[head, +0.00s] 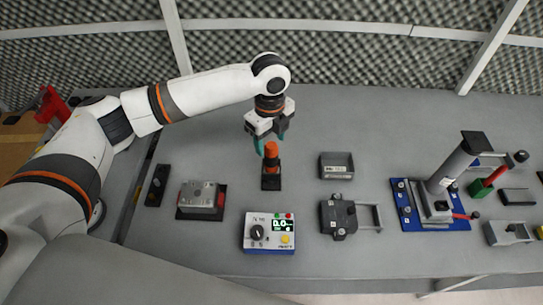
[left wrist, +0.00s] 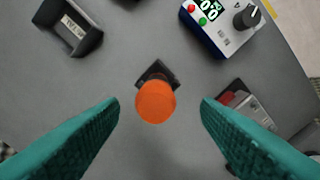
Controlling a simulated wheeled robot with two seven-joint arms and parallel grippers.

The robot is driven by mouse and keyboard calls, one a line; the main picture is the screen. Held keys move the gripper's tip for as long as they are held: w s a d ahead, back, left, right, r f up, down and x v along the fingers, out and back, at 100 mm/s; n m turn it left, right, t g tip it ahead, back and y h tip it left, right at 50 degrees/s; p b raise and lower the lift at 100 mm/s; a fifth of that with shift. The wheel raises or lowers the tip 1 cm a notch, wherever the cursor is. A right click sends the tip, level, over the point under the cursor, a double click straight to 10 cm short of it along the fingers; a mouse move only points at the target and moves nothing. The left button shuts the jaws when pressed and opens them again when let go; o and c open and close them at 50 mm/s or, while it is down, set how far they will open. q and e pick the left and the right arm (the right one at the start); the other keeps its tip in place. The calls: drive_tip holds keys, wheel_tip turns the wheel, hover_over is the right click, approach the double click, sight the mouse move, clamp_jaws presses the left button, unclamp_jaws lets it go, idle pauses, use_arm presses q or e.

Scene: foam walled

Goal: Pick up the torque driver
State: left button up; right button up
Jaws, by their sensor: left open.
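The torque driver (head: 271,151) has an orange handle and stands upright in a small dark holder (head: 271,182) on the grey table in the head view. In the left wrist view the round orange end of the torque driver (left wrist: 155,101) faces the camera, with part of the dark holder (left wrist: 158,72) behind it. My left gripper (head: 268,143) is open, pointing down at the top of the driver. In the left wrist view its teal fingers (left wrist: 160,112) are on either side of the orange end, with gaps on both sides. My right gripper is not in view.
A meter box with a dial (head: 269,232) stands in front of the holder. A grey block on a dark base (head: 200,197) is to the left, and a small grey bin (head: 337,165) to the right. A blue-based press (head: 437,203) stands farther right. The table behind the driver is clear.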

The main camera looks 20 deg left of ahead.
sight(271, 155)
use_arm(q)
drive_tip(key=shift+f, duration=0.7)
wheel_tip(271, 155, down, 4)
drive_tip(key=shift+w+d+f+p, duration=0.1)
drive_tip(key=shift+w+f+p, duration=0.05)
drive_tip(key=shift+p, duration=0.9)
drive_tip(key=shift+f, duration=0.45)
drive_tip(key=c, duration=1.1)
drive_tip(key=shift+r, duration=0.2)
